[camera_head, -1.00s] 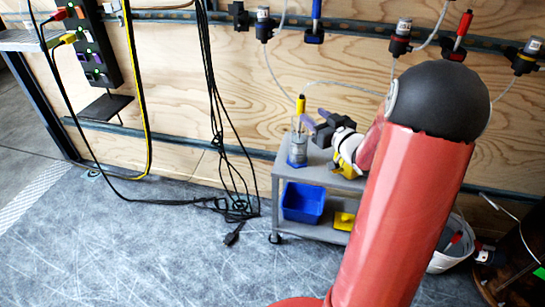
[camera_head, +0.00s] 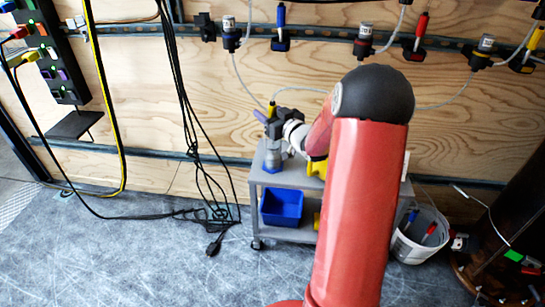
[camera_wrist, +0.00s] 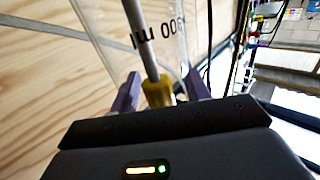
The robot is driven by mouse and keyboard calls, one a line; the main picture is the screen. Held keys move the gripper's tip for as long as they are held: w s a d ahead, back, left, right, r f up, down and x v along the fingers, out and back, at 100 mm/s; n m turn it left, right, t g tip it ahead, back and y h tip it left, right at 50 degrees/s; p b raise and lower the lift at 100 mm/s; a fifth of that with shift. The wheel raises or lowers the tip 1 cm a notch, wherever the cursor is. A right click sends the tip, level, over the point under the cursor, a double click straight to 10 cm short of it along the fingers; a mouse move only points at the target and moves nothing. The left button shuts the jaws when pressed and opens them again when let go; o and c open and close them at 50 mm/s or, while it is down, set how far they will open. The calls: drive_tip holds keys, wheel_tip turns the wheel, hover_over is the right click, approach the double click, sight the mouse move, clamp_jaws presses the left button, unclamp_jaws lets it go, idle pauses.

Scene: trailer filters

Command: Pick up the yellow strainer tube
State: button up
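The yellow strainer tube stands in a clear beaker (camera_head: 273,158) on the grey cart; its yellow top (camera_head: 271,106) sticks up above the rim. In the wrist view its yellow part (camera_wrist: 158,92) sits between my purple fingers, with a grey shaft running from it into the clear beaker (camera_wrist: 103,25) marked "600 ml". My gripper (camera_head: 268,121) is at the beaker's top, around the yellow part. The fingers (camera_wrist: 163,92) appear apart from it, with gaps on both sides. My arm hides part of the cart.
The grey cart (camera_head: 253,200) has a blue bin (camera_head: 281,207) on its lower shelf. A white bucket (camera_head: 419,236) with tools is at right. Black cables (camera_head: 195,150) hang at left. Wall holders carry blue (camera_head: 281,14), red (camera_head: 422,23) and yellow (camera_head: 536,39) tubes. Floor at left is mostly clear.

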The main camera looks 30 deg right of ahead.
clamp_jaws()
